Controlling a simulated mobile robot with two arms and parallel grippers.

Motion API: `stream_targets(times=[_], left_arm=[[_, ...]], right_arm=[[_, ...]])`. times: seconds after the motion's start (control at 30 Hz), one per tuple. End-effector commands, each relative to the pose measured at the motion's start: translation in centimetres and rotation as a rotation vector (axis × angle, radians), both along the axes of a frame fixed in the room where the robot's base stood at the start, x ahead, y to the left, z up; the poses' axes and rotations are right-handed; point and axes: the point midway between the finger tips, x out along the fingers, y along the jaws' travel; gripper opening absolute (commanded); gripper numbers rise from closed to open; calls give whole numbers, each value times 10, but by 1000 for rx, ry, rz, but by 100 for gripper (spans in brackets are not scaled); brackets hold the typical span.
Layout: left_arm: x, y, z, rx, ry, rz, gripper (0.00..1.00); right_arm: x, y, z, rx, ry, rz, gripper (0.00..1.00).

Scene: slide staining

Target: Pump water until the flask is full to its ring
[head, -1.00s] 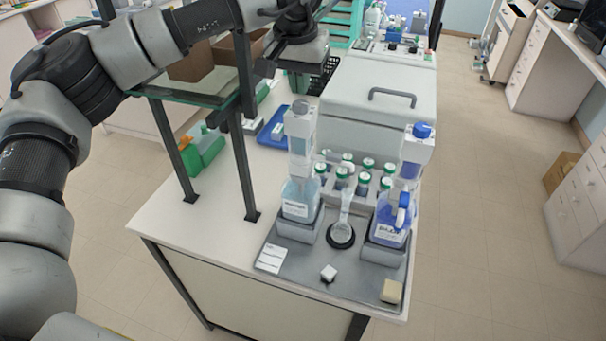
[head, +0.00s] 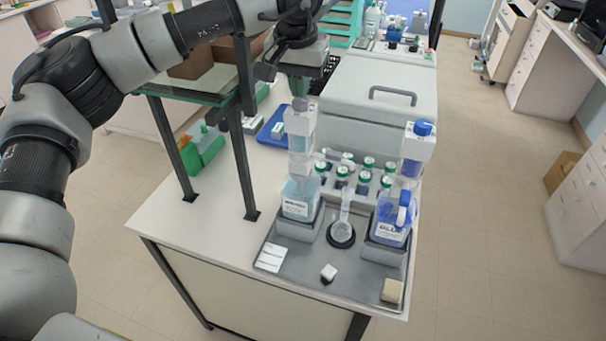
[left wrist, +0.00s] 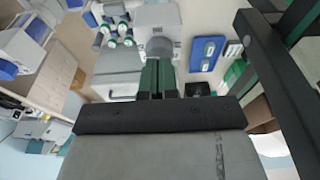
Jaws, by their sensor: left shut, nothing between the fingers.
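A clear bottle of pale liquid (head: 298,202) with a tall grey pump head (head: 300,122) stands on the left stand of the grey tray (head: 310,262). A small clear flask (head: 343,228) with a narrow neck stands on a black round base between the two bottles; its liquid level is too small to tell. My left gripper (head: 299,88) is shut and empty, pointing down just above or behind the pump head; contact cannot be told. In the left wrist view its green fingers (left wrist: 157,80) are together, close to the round pump top (left wrist: 160,46). My right gripper is not in view.
A blue-capped bottle labelled BLUE (head: 391,218) stands to the right. Several green-capped vials (head: 363,178) sit behind the flask. A black-legged shelf (head: 240,160) stands left.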

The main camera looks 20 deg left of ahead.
Motion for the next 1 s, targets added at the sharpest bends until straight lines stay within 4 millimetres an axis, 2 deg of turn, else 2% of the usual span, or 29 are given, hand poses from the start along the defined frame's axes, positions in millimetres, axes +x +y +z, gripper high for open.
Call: stream_targets(times=[1.0], left_arm=[[0,0,-39,1,4,0,0]], right_arm=[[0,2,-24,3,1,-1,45]])
